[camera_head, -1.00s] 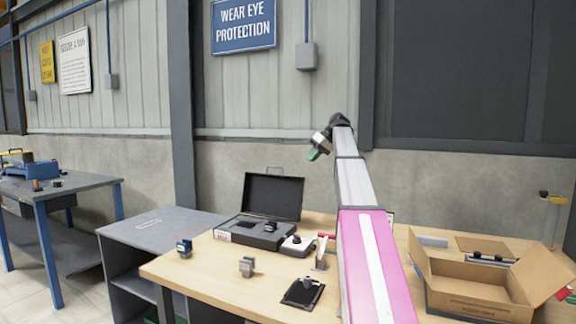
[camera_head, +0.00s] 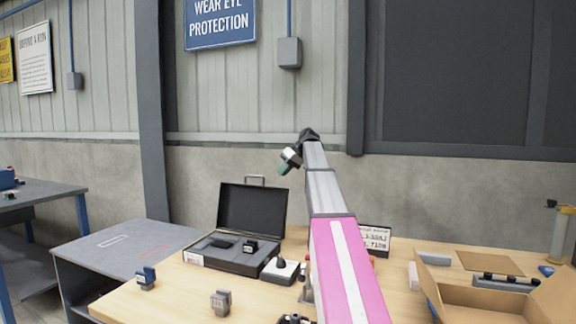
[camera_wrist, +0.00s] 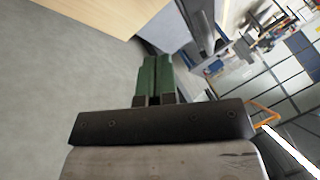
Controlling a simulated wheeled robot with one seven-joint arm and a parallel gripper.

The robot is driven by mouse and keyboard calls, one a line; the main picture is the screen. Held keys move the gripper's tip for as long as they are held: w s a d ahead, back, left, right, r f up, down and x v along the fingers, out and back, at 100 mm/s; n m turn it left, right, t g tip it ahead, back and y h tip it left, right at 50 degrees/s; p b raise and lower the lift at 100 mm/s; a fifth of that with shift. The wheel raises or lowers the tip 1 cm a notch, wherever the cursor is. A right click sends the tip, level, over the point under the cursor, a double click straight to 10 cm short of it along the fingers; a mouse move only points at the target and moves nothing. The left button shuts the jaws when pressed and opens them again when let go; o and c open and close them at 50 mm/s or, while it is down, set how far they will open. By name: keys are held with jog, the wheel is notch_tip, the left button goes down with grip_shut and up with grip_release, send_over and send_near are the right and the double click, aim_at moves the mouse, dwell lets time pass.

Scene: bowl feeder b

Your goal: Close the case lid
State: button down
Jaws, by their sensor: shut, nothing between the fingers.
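The dark case (camera_head: 232,252) stands on the wooden table with its lid (camera_head: 252,209) raised and leaning slightly back. A few small dark items lie inside its base. My gripper (camera_head: 285,168) is above and to the right of the lid, apart from it, pointing down and left. In the wrist view its green fingers (camera_wrist: 157,78) are together with nothing between them. The case is not clearly recognisable in the wrist view.
A white device with a black knob (camera_head: 281,269) stands right of the case. Blue (camera_head: 146,278) and grey (camera_head: 221,302) small parts stand in front. An open cardboard box (camera_head: 490,300) is at right, near a small sign (camera_head: 376,241). A grey cabinet (camera_head: 125,250) adjoins the table's left.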

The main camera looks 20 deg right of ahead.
jog(key=s+a+f, duration=0.1)
jog(key=a+f, duration=0.1)
jog(key=a, duration=0.3)
jog(key=shift+a, duration=0.4)
